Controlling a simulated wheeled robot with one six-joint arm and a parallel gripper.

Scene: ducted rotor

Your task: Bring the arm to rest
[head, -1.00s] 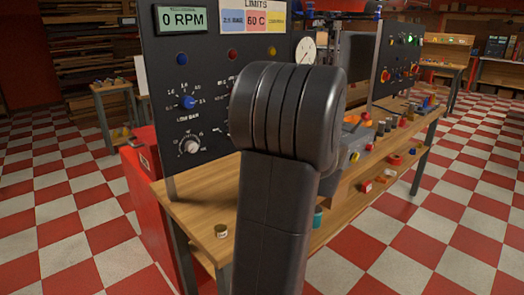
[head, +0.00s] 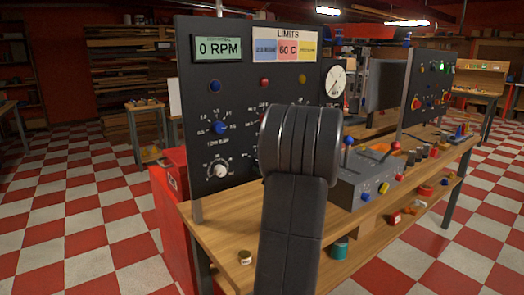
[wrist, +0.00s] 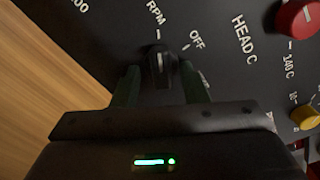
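My gripper (wrist: 161,72) shows in the wrist view with its two dark fingers apart. A black selector knob (wrist: 160,62) on the dark panel lies between and just beyond the fingertips. Gaps show on both sides of it, so the gripper is open and empty. The labels RPM, OFF and HEAD C are printed around this knob. In the head view my arm stands in front of the panel (head: 240,110) and hides my gripper and that knob.
The wooden bench (head: 222,232) carries the panel, whose display (head: 217,48) reads 0 RPM. A grey control box (head: 360,185) with levers stands right of my arm. Checkered floor is open at left.

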